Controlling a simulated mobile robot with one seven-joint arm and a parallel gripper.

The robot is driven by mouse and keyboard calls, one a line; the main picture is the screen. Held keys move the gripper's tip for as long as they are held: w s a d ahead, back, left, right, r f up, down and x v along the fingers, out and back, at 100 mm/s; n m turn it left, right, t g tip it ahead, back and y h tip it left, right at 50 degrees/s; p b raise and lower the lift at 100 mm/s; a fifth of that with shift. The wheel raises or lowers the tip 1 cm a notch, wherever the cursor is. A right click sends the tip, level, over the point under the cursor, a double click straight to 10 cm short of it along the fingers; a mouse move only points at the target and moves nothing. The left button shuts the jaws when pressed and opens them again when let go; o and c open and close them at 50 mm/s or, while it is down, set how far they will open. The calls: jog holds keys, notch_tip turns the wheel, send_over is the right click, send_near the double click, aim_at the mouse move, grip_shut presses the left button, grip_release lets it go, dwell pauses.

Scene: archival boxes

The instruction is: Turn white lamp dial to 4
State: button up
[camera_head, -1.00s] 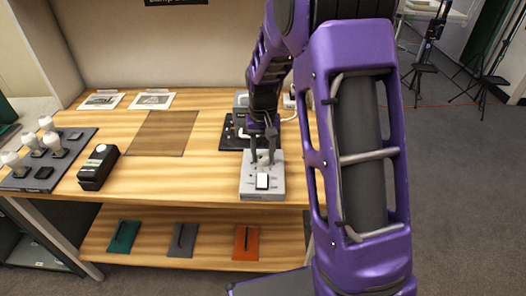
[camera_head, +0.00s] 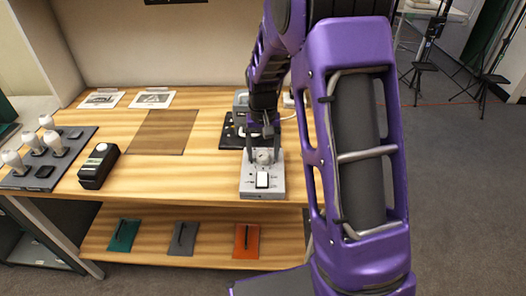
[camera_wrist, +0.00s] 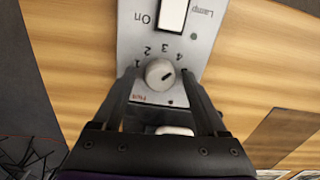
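The lamp control box (camera_head: 262,187) is light grey and stands at the front right of the table. Its round grey dial (camera_wrist: 160,74) has a short dark mark on its right part, on the side of the 4. The printed numbers show upside down around it in the wrist view. My gripper (camera_wrist: 159,80) is open, with one finger on each side of the dial and a visible gap to it. In the head view my gripper (camera_head: 263,157) reaches down over the box, and the dial shows between its fingers. A white switch (camera_wrist: 173,14) marked "On" sits beyond the dial.
A dark base with a device (camera_head: 236,130) stands just behind the box. A black box (camera_head: 98,167) and a grey board (camera_head: 20,182) with several white bulbs are at the left.

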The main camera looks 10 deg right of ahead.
aim_at(263, 154)
notch_tip(263, 154, up, 17)
jog(key=p, duration=0.2)
jog(key=shift+r+p, duration=0.2)
jog(key=shift+p, duration=0.15)
